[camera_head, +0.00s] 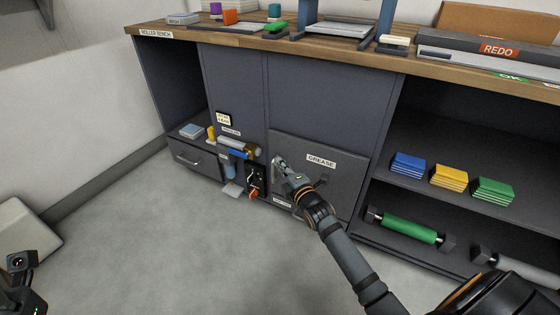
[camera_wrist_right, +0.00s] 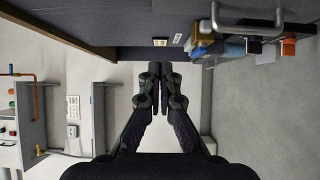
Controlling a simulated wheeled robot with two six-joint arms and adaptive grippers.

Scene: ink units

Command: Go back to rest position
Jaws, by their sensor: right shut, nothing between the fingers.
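Whether the gripper touches the panel cannot be told. Part of my left arm's end shows at the lower left edge of the head view; its fingers cannot be made out.
A wooden-topped bench (camera_head: 235,43) carries trays and small blocks. Shelves at right hold blue, yellow and green stacks (camera_head: 493,190) and a green roller (camera_head: 408,228).

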